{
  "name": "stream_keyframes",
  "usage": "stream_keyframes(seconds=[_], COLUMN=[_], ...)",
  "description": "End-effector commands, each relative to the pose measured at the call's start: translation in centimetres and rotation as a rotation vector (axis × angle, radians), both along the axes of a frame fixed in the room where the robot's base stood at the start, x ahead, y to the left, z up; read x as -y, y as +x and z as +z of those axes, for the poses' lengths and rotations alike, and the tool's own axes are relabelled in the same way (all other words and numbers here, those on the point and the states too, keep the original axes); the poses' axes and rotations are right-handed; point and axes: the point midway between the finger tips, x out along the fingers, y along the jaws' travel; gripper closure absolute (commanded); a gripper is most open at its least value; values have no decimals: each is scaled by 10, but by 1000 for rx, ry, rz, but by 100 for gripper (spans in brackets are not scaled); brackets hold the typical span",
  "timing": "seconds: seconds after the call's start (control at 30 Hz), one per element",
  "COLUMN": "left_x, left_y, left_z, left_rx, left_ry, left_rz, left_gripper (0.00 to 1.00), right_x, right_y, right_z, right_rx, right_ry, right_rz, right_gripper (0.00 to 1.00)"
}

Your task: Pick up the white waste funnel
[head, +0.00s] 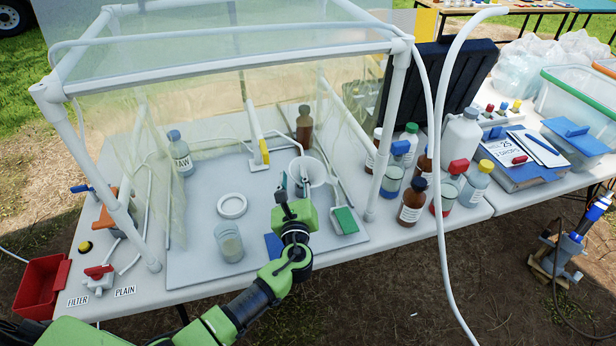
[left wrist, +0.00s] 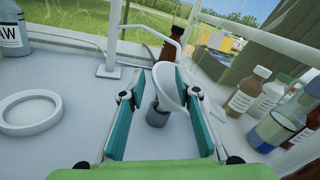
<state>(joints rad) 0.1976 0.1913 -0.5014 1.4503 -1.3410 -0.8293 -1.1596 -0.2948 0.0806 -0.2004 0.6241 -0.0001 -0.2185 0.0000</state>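The white waste funnel (head: 314,170) stands on the grey mat inside the clear-walled frame, behind my left gripper. In the left wrist view the funnel (left wrist: 166,84) shows as a white cone with a wide rim, above a dark grey piece (left wrist: 157,112). My left gripper (head: 294,182) is open, its teal fingers pointing at the funnel. In the left wrist view the gripper's fingers (left wrist: 156,88) are spread on either side of the funnel, with the rim closer to the right finger. I cannot tell whether that finger touches it. My right gripper is not in view.
A white ring (head: 232,206) and a clear jar (head: 229,243) are left of the gripper. A green-and-white brush-like piece (head: 345,220) is close on its right. A brown bottle (head: 304,127) stands behind the funnel. White frame posts (head: 388,135) and several bottles stand farther right.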

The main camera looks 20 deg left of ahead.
Motion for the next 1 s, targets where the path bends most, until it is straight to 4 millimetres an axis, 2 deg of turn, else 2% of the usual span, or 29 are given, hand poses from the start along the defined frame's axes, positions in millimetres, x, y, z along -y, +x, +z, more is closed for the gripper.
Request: stream_keyframes(seconds=[0.27, 0.37, 0.4, 0.83, 1.0], left_x=[-1, -1, -1, 0, 0], left_y=[3, 3, 3, 3, 3], left_z=[0, 0, 0, 2, 27], left_rx=[0, -1, -1, -1, 4], left_ry=[-2, -1, -1, -1, -3], left_rz=[0, 0, 0, 0, -2], left_gripper=[70, 96, 100, 100, 100], right_x=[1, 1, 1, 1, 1], right_y=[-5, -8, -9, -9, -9], right_z=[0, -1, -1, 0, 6], right_rx=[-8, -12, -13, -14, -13], right_ry=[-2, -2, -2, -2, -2], right_rz=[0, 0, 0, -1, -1], right_gripper=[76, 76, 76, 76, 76])
